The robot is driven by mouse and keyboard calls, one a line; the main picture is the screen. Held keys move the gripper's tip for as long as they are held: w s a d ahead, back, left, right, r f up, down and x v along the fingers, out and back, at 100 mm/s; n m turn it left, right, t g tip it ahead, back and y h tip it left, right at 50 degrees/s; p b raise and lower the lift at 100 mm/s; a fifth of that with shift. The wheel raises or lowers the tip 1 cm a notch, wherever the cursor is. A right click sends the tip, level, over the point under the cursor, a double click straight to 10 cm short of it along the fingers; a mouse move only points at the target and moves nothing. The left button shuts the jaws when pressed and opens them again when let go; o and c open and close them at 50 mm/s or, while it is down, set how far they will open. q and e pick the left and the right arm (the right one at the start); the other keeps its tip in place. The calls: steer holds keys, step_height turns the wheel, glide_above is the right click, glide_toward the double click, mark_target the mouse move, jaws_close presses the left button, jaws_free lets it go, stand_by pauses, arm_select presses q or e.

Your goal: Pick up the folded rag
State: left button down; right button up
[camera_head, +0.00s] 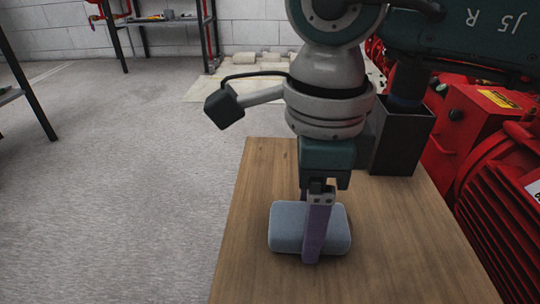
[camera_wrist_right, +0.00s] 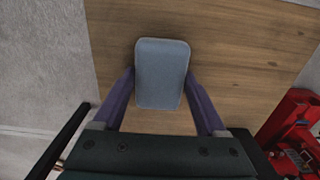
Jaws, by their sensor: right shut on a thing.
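The folded rag (camera_head: 286,228) is a blue-grey block with rounded edges, low over the wooden table top near its left part. I cannot tell whether it touches the wood. My right gripper (camera_head: 312,240) points down over it and is shut on it. One purple finger lies along the rag's near side and the other is hidden in the head view. In the right wrist view the rag (camera_wrist_right: 161,72) lies between the two finger ends of my gripper (camera_wrist_right: 161,85). My left gripper is not in view.
The wooden table (camera_head: 400,260) is bare around the rag. A dark open-topped box (camera_head: 403,140) stands on its far right part. Red pump machinery (camera_head: 500,190) is close along the right edge. Grey floor (camera_head: 120,180) is free on the left, with shelving (camera_head: 160,22) at the back.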

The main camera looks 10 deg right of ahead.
steer(key=c, duration=0.6)
steer(key=shift+o, duration=0.2)
steer(key=shift+r, duration=0.1)
step_height(320, 180, up, 20)
steer(key=p, duration=0.8)
